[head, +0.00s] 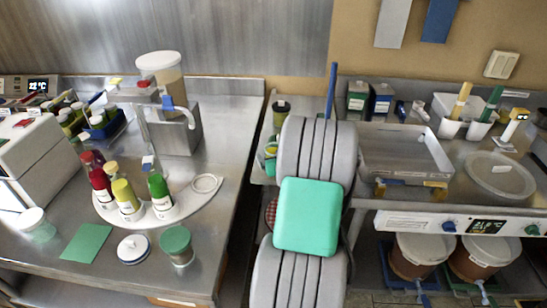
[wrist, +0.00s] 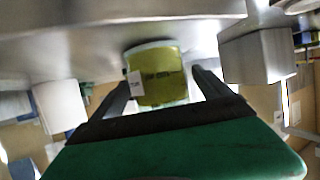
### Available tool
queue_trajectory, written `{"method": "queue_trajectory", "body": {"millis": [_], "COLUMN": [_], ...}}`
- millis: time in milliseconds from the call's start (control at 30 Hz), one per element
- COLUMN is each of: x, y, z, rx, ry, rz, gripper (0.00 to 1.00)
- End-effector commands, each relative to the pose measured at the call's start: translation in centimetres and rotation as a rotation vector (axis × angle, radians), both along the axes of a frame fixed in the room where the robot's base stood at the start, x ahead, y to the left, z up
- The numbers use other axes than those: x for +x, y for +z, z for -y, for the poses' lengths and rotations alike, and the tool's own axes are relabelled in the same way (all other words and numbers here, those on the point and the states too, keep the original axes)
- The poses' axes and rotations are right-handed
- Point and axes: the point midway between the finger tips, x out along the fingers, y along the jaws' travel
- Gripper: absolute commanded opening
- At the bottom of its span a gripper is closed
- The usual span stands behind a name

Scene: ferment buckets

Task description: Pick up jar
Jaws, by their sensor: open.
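In the head view my arm hides my gripper. A dark-lidded jar (head: 281,113) stands just left of my arm there; I cannot tell whether it is the same jar.
The left steel counter (head: 225,150) holds a bottle tray (head: 187,205), a green sheet (head: 87,243) and a white-lidded dispenser (head: 162,75). Right of my arm are a steel basin (head: 400,145), a round clear lid (head: 500,175) and, below, two brown buckets (head: 412,258). A grey box (wrist: 262,55) is right in the wrist view.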

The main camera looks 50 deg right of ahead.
Motion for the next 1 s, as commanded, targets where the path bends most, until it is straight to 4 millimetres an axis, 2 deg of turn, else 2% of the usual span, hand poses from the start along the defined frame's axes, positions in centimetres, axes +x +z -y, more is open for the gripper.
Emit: {"method": "queue_trajectory", "body": {"millis": [133,400,1000], "x": [1.7,2.0,2.0], "y": [-0.7,-0.9,-0.9], "z": [0.8,0.8,0.8], "rx": [0.002,0.001,0.001], "ry": [0.003,0.003,0.003], "rz": [-0.003,-0.001,-0.002], "gripper": [0.88,0.87,0.38]}}
